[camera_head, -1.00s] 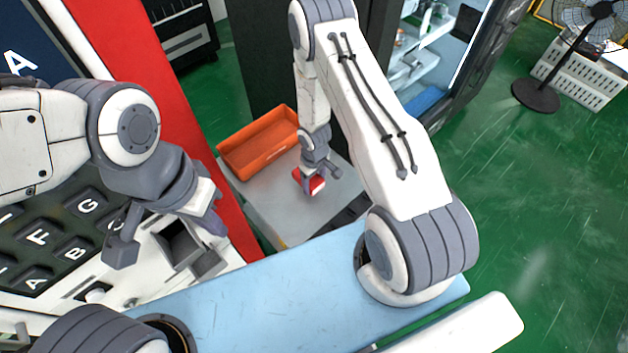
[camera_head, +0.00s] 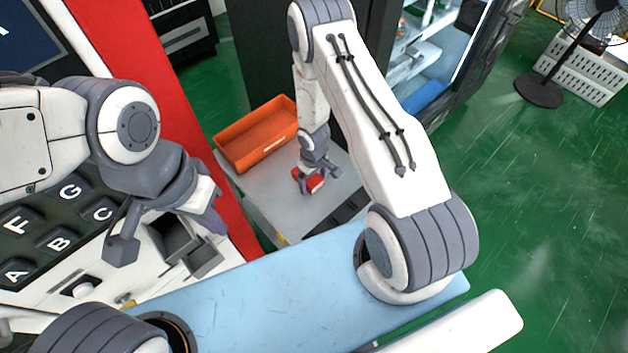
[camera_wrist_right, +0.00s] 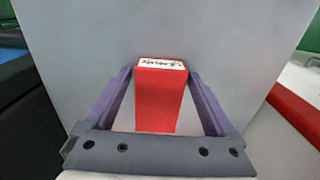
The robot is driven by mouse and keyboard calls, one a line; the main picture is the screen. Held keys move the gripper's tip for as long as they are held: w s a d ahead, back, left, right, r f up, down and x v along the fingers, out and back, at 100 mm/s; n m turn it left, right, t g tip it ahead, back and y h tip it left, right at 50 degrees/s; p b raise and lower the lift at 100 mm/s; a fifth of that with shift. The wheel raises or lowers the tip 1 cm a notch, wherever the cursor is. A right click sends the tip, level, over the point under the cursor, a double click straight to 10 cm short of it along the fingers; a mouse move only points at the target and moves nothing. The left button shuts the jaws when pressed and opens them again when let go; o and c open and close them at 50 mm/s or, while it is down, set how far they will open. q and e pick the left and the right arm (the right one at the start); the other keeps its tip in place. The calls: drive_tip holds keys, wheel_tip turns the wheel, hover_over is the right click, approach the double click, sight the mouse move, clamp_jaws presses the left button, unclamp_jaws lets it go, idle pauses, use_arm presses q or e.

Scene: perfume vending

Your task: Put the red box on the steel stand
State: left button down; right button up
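The red box (camera_head: 314,182) is at the top of the light grey steel stand (camera_head: 262,196), right of the orange bin. Whether its base touches the stand is hard to tell. My right gripper (camera_head: 319,179) points down around the box. In the right wrist view the red box (camera_wrist_right: 160,98), with a white printed label on one end, sits between the two purple fingers of the right gripper (camera_wrist_right: 161,75). The fingertips lie against or very close to its sides. My left gripper (camera_head: 167,232) is empty, fingers apart, above the keypad machine.
An orange bin (camera_head: 258,134) stands on the stand's back left. A red panel (camera_head: 150,90) borders the stand on the left. A dark cabinet with lit shelves (camera_head: 425,60) is behind it. Green floor and a fan (camera_head: 590,15) lie to the right.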

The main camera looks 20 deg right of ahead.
idle(0.3)
wheel_tip(320, 180, up, 12)
drive_tip(key=p, duration=1.2)
wheel_tip(320, 180, up, 12)
hover_over(314, 180)
drive_tip(key=w+a, duration=0.2)
drive_tip(key=a, duration=0.3)
drive_tip(key=s+a+r+n, duration=0.1)
drive_tip(key=s+a+r, duration=0.2)
drive_tip(key=r, duration=0.4)
drive_tip(key=s+a+r, duration=0.2)
drive_tip(key=a+r, duration=0.2)
drive_tip(key=r, duration=0.3)
drive_tip(key=s+a+r+n, duration=0.1)
drive_tip(key=s+r, duration=0.5)
drive_tip(key=s, duration=0.3)
drive_tip(key=s+a+r+n+y, duration=0.1)
drive_tip(key=s+a+r, duration=0.1)
drive_tip(key=s+r, duration=0.4)
drive_tip(key=s, duration=0.3)
drive_tip(key=shift+s+r, duration=0.15)
drive_tip(key=shift+s, duration=0.25)
drive_tip(key=shift+a, duration=0.1)
